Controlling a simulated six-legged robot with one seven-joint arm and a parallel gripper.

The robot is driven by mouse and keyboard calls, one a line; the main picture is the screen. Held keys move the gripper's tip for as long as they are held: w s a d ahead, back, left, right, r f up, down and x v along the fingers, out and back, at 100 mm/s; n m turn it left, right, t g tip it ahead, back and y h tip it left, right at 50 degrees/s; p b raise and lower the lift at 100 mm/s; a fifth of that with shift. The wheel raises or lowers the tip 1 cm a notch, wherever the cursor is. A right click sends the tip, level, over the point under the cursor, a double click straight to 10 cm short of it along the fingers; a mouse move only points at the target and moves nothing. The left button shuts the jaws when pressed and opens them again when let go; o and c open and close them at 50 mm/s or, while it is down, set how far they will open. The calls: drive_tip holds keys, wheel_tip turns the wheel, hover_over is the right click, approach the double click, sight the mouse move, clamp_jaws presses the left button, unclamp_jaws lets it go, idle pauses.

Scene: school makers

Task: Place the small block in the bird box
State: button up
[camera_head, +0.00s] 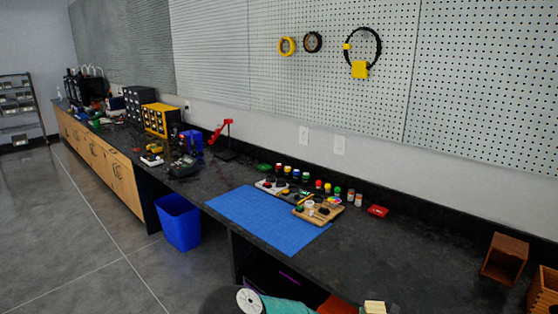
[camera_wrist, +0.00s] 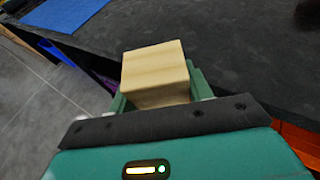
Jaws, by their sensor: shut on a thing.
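The small block (camera_wrist: 153,72) is pale wood with a visible grain. My gripper (camera_wrist: 158,90) is shut on it, with green fingers at its two sides in the wrist view. The block also shows at the bottom edge of the head view (camera_head: 375,307), in front of the dark worktop. The brown wooden open-fronted box at the right of the worktop (camera_head: 505,259) looks like the bird box. It stands to the right of and farther back than the held block, well apart from it. Its inside is partly in shadow.
A slatted wooden crate (camera_head: 545,291) stands at the right edge, close to the box. The dark worktop (camera_head: 410,250) is clear between the blue mat (camera_head: 265,218) and the box. Small jars, a wooden board (camera_head: 328,212) and a red item (camera_head: 378,211) lie farther back.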

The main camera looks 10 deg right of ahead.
drive_tip(key=w+a+f+n+y, duration=0.1)
drive_tip(key=a+f, duration=0.2)
drive_tip(key=a, duration=0.6)
drive_tip(key=w+a+f+n+y, duration=0.1)
drive_tip(key=w+a+f+y, duration=0.1)
drive_tip(key=a, duration=0.7)
drive_tip(key=shift+f+n+y, duration=0.3)
drive_tip(key=shift+f+n, duration=0.1)
drive_tip(key=shift+f, duration=0.4)
drive_tip(key=shift+w, duration=0.1)
